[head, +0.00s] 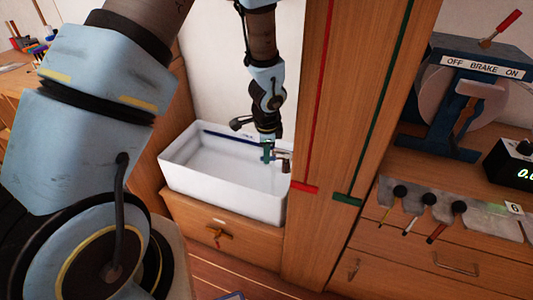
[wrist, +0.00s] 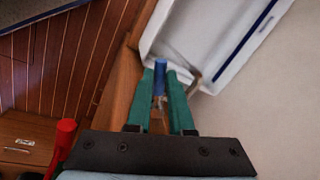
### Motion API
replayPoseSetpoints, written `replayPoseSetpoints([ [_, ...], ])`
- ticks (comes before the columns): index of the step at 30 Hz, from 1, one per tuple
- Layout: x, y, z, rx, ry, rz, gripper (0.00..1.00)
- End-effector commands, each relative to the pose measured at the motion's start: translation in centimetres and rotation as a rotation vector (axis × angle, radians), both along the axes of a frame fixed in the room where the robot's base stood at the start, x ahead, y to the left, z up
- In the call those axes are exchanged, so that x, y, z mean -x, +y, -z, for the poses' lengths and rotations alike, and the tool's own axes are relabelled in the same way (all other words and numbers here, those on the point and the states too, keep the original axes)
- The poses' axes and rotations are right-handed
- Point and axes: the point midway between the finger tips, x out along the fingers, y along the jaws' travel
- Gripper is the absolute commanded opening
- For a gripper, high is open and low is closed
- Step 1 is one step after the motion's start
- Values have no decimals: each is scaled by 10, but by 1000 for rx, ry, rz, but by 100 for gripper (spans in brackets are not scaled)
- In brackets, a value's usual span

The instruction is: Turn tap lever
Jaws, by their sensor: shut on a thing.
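My gripper (head: 268,152) reaches down over the right end of a white sink (head: 222,205), beside the wooden post. In the wrist view, its two green fingers (wrist: 160,82) are closed on a small upright blue piece, which appears to be the tap lever (wrist: 160,68). The lever's lower part is hidden between the fingers. A brownish metal tap body (head: 284,160) shows just right of the fingers in the head view. A curved metal part of it shows beside the right finger in the wrist view.
A wooden post (head: 325,130) with red and green strips stands close right of the sink. A cabinet with a brass-coloured fitting (head: 218,232) is below the sink. At right are a brake wheel stand (head: 455,105) and a bench with tools. The sink basin looks empty.

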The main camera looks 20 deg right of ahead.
Motion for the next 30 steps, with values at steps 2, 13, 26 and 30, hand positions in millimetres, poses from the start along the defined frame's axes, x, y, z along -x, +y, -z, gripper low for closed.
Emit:
replayPoseSetpoints([
  [2, 0, 0, 0, 0, 0, 0, 0],
  [13, -4, 0, -2, 1, 1, 46, 0],
  [26, -24, -12, -1, 0, 0, 435, 0],
  [30, -24, -12, 0, 0, -1, 438, 0],
])
